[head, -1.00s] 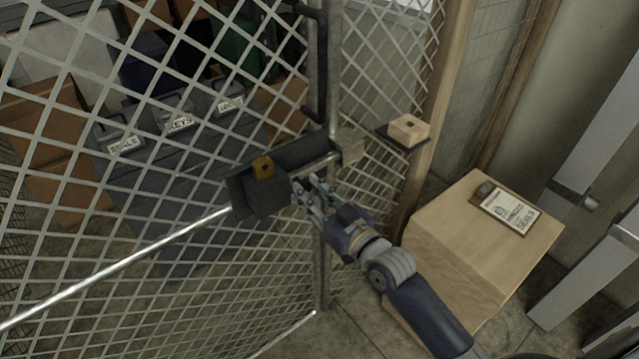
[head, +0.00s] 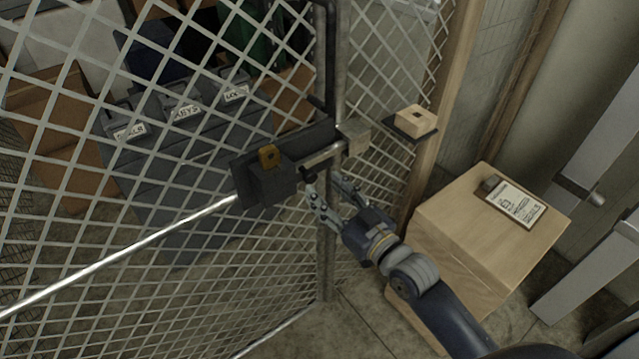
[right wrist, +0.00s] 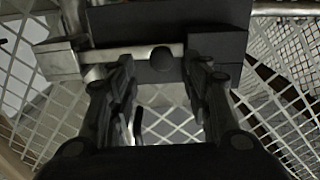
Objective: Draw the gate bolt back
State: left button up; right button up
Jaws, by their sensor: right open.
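The gate bolt (head: 325,154) is a bright metal bar on a dark plate (head: 312,137) on the mesh gate (head: 110,235). It runs from a dark housing (head: 268,184) with a brass-coloured tab into a grey keeper block (head: 354,137) at the post. A dark round knob (right wrist: 161,58) sticks out from the bar (right wrist: 130,53) in the right wrist view. My right gripper (head: 323,186) is open in front of the bolt. In the right wrist view its fingers (right wrist: 160,78) stand apart with the knob between them in the picture; contact is not visible. My left gripper is not in view.
A wooden box (head: 480,235) with a clipboard (head: 515,203) stands right of the gate. A small wooden block (head: 414,118) sits on a dark shelf at the wooden post. Labelled grey boxes (head: 183,112) are behind the mesh. A long shiny rod (head: 120,257) crosses the gate.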

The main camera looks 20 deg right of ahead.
jog(key=shift+v, duration=1.95)
jog(key=c, duration=0.4)
jog(key=shift+a+r+m, duration=0.15)
jog(key=shift+r+m, duration=0.05)
jog(key=shift+m, duration=0.3)
jog(key=c, duration=0.5)
jog(key=shift+s+a+r+m+t, duration=0.2)
jog(key=shift+r+m+t, duration=0.15)
jog(key=shift+m, duration=0.45)
grip_shut()
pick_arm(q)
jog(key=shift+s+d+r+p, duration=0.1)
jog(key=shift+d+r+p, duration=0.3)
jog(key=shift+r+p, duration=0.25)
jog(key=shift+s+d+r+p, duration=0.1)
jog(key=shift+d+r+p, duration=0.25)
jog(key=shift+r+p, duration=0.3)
pick_arm(e)
jog(key=w+m+t+h, duration=0.2)
jog(key=w+m+h, duration=0.5)
jog(key=m, duration=0.8)
jog(key=shift+w+d+h, duration=0.35)
jog(key=shift+w+h, duration=0.05)
jog(key=shift+h, duration=0.1)
